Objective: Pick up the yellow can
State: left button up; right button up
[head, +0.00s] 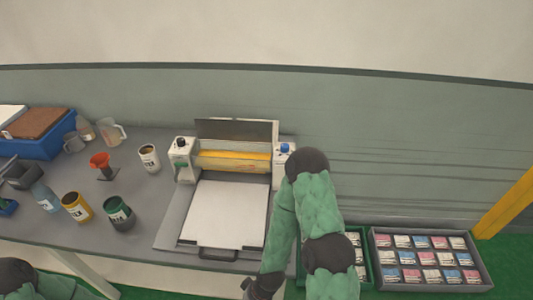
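The yellow can (77,207) with a pale label stands upright on the grey table at the left, between a pale blue bottle (45,198) and a dark green can (119,213). Nothing of mine touches it. Only a padded part of my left arm shows in the lower left corner, below the can; its gripper is out of the picture. My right arm hangs in front of the table's right end. Its dark gripper (263,287) is partly cut off by the bottom edge, far to the right of the can, and its fingers cannot be made out.
A white can (149,158), a red funnel (100,160), clear jugs (113,131) and a blue crate (40,147) stand behind the yellow can. A roller machine (228,212) fills the table's right. A grey tray (380,277) of small packs lies at the right.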

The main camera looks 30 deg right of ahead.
aim_at(72, 202)
jog(key=z, duration=0.6)
jog(key=u, duration=1.35)
jog(key=j, duration=0.1)
